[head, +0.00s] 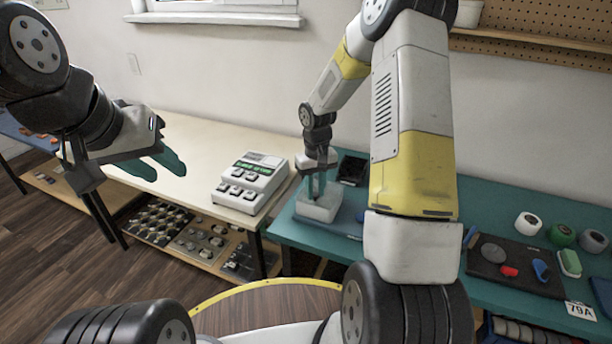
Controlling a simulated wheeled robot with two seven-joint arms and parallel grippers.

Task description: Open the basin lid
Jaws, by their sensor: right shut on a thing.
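The basin (318,210) is a small pale, translucent box on the teal bench, right of the label machine. My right gripper (317,190) comes down from above with its teal fingers at the top of the basin. It is shut on what looks like the basin lid; the lid itself is small and partly hidden by the fingers, and I cannot tell whether it is raised. My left gripper (160,165) is open and empty, held in the air in front of the cream table, with its teal fingers apart.
A white keypad machine (250,182) stands on the cream table (200,145). A black tray (352,167) lies behind the basin. Rolls (529,224) and a dark mat (510,262) with small tools occupy the teal bench's right. Shelves below hold small parts.

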